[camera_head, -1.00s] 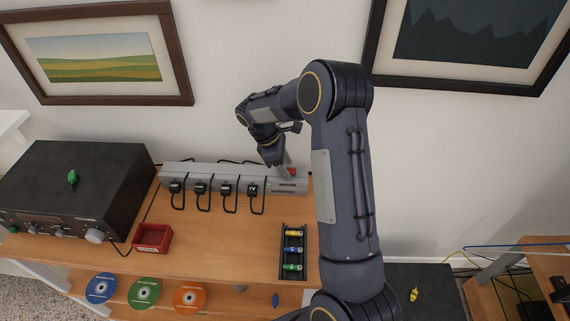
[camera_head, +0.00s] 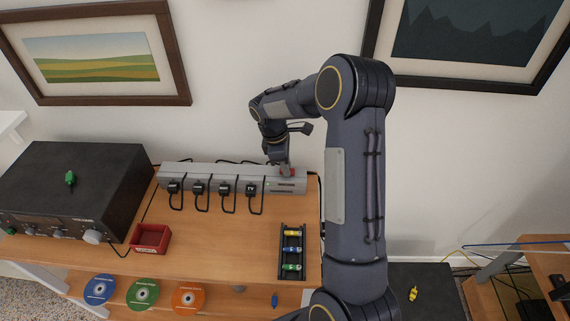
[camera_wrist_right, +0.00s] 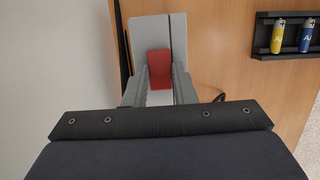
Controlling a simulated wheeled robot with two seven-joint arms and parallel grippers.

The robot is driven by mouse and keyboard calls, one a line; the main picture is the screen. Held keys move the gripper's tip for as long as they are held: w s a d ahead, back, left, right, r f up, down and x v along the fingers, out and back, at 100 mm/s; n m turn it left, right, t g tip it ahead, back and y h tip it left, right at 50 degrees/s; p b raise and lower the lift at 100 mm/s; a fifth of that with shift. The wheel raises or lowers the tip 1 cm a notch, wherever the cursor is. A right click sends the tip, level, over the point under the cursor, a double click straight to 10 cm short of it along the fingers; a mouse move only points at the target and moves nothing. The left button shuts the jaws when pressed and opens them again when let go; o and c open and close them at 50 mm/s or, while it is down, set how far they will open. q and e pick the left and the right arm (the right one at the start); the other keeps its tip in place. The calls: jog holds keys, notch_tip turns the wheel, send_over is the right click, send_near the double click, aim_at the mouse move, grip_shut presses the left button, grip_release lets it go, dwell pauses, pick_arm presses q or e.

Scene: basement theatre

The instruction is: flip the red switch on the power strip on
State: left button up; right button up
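The grey power strip (camera_head: 215,176) lies along the back of the wooden desk, with several black plugs in it. Its red switch (camera_head: 293,171) is at the right end, partly hidden by my right gripper (camera_head: 285,170) in the head view. In the right wrist view the red switch (camera_wrist_right: 160,70) shows between the two grey fingertips of my right gripper (camera_wrist_right: 159,82), which are apart with a gap between them. The fingers are at or just above the switch; contact cannot be told. Which way the switch is tipped is unclear. My left gripper is not in view.
A black amplifier (camera_head: 75,185) stands at the left, with a red tray (camera_head: 151,239) beside it. A black battery holder (camera_head: 281,262) with several batteries lies in front of the strip's right end. Cables run behind the strip and the wall is close behind.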

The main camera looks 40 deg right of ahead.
jog(key=o, duration=0.4)
jog(key=v, duration=0.7)
jog(key=shift+w+a+r, duration=0.1)
jog(key=shift+r, duration=0.35)
